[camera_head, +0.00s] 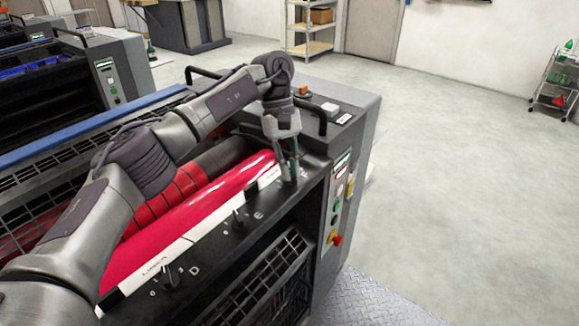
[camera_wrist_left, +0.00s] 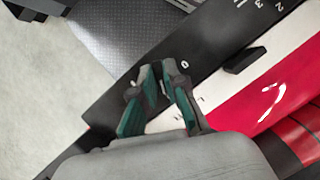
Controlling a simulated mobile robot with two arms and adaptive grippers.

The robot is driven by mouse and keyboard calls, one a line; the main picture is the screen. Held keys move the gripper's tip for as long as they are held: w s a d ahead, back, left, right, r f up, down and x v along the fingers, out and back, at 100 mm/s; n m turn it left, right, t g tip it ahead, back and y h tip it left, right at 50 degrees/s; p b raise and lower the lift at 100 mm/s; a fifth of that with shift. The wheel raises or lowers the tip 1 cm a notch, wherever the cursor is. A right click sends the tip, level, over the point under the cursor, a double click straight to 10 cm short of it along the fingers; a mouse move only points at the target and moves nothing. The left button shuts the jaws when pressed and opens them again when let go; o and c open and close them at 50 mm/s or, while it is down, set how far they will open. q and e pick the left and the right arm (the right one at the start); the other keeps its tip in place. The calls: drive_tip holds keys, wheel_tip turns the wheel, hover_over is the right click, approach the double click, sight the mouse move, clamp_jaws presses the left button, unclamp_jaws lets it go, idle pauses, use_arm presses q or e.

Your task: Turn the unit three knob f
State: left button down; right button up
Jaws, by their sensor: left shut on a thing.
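My left gripper (camera_head: 290,177) reaches down onto the dark front rail (camera_head: 212,248) of the ink unit, at its right end. It also shows in the left wrist view (camera_wrist_left: 158,82), with teal-padded fingers close together, shut on the small knob f at this spot. The knob itself is almost wholly hidden by the fingers, and its angle cannot be told. A white 0 mark is printed beside the fingers. The knob by the letter E (camera_head: 238,218) and the knob by the letter D (camera_head: 168,278) stand free along the same rail. My right gripper is not in view.
A red inked roller (camera_head: 205,200) and a white strip lie just behind the rail. A control panel (camera_head: 340,200) with buttons and a red-yellow stop knob (camera_head: 336,239) is on the end face. Black handles stand on top.

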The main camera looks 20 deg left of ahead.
use_arm(q)
drive_tip(key=c, duration=1.2)
unclamp_jaws()
drive_tip(key=shift+r, duration=0.1)
drive_tip(key=v, duration=1.2)
